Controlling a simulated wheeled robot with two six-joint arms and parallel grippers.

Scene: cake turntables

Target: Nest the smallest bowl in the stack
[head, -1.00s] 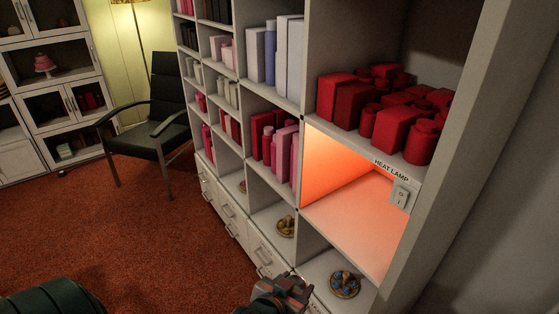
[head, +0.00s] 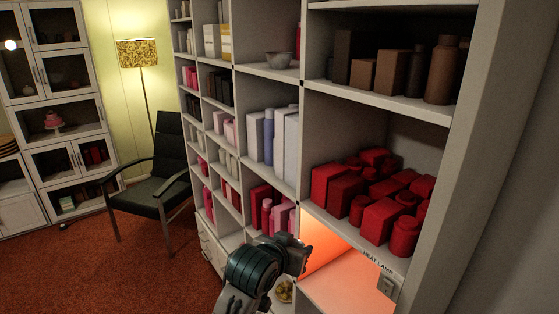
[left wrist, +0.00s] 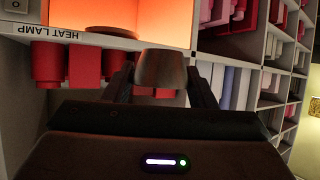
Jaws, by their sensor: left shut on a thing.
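My left gripper (head: 303,254) is in front of the shelf unit, beside the heat lamp compartment. In the left wrist view, which is upside down, the gripper (left wrist: 163,78) is shut on a small grey-brown bowl (left wrist: 160,68) between its two fingers. The held bowl cannot be made out in the head view. A grey bowl (head: 278,59) stands on an upper shelf, higher than my gripper; I cannot tell whether it is one bowl or several nested. My right gripper is in neither view.
The orange-lit heat lamp compartment (head: 335,283) has a switch (head: 387,286) on its edge. Red boxes and jars (head: 375,205) fill the shelf above it. Brown containers (head: 392,72) stand higher up. A dark armchair (head: 152,180) and a floor lamp (head: 138,55) are at the left.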

